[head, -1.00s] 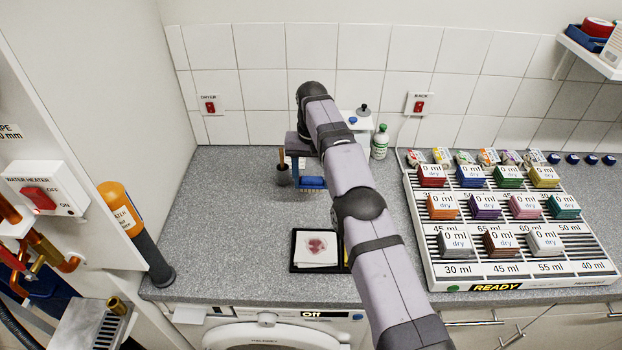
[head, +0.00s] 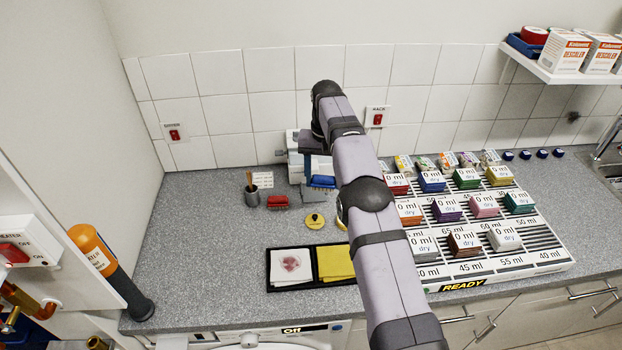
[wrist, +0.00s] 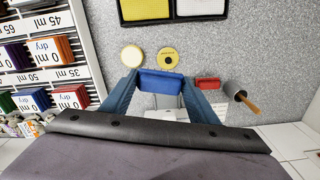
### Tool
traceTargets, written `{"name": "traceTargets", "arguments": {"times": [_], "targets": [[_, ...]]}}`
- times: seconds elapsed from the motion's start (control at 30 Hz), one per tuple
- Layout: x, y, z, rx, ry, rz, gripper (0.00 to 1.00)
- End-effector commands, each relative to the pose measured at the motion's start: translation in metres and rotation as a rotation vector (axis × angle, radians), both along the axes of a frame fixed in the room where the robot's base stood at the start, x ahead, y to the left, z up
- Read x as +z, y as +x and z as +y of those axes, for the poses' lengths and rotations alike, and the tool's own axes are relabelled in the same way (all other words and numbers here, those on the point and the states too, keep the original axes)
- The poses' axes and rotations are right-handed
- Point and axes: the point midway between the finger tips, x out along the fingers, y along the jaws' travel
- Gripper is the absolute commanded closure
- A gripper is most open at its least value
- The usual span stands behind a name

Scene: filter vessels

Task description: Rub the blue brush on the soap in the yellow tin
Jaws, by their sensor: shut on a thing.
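My gripper (wrist: 160,88) is shut on the blue brush (wrist: 162,82), which sits between its two blue fingers. In the head view the blue brush (head: 322,182) hangs over the back of the counter, bristles downward. A round, shallow yellow tin (wrist: 132,55) with a pale yellow filling lies in front of the brush, apart from it. In the head view only the tin's yellow edge (head: 342,222) shows, the rest hidden behind my arm. Beside it lies a yellow disc with a dark centre (wrist: 168,57), also in the head view (head: 315,221).
A red brush (head: 277,201) and a grey cup (head: 251,197) with a wooden handle stand left of the gripper. A black tray (head: 313,270) holds a stained white cloth and a yellow cloth. A white rack (head: 540,262) of coloured blocks fills the right. The left counter is clear.

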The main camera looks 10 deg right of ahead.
Motion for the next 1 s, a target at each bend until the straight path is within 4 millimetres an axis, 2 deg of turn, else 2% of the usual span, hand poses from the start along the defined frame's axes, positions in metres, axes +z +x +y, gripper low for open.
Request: {"name": "traceTargets", "arguments": {"times": [0.17, 0.3, 0.53, 0.7, 0.83, 1.0], "targets": [[0.005, -0.004, -0.014, -0.023, 0.0, -0.001, 0.64], [0.007, -0.012, -0.042, -0.069, 0.0, 0.001, 0.64], [-0.009, -0.025, -0.073, -0.085, 0.0, 0.002, 0.64], [-0.038, -0.032, -0.075, -0.017, 0.001, 0.003, 0.64], [-0.061, -0.031, -0.075, 0.069, 0.0, 0.0, 0.64], [-0.063, -0.02, -0.076, 0.127, 0.0, -0.003, 0.64]]}}
